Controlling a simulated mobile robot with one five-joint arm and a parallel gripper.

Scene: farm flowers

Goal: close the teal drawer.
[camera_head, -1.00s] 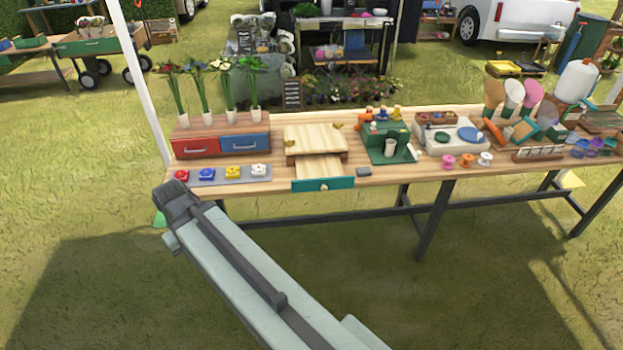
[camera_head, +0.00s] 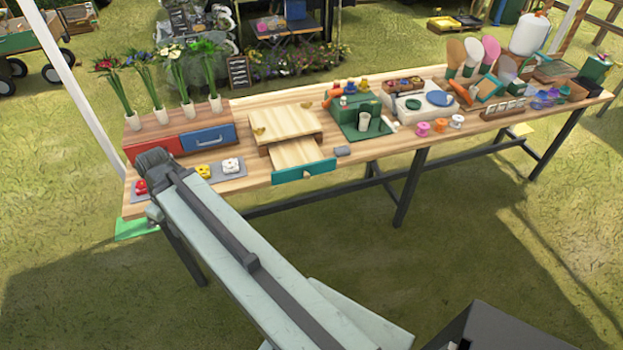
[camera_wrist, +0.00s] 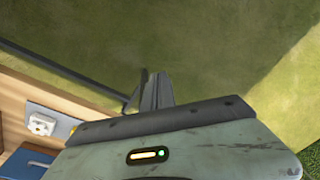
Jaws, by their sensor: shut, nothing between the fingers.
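The teal drawer (camera_head: 304,172) is pulled out toward the front edge of the table, below a pale wooden box (camera_head: 284,124). Its teal front has a small knob, and its light wood inside shows behind the front. My arm crosses the head view from the lower right, and its dark end covers part of the table's left end, left of the teal drawer. In the wrist view my gripper (camera_wrist: 153,90) is shut and empty, seen against the grass past the table edge. The teal drawer does not show in the wrist view.
Left of the drawer are a grey mat (camera_head: 222,171) with red, yellow and white pieces, and a red and blue drawer unit (camera_head: 207,138) bearing flower vases. A small grey block (camera_head: 342,151) lies just right of the drawer. Grass in front of the table is clear.

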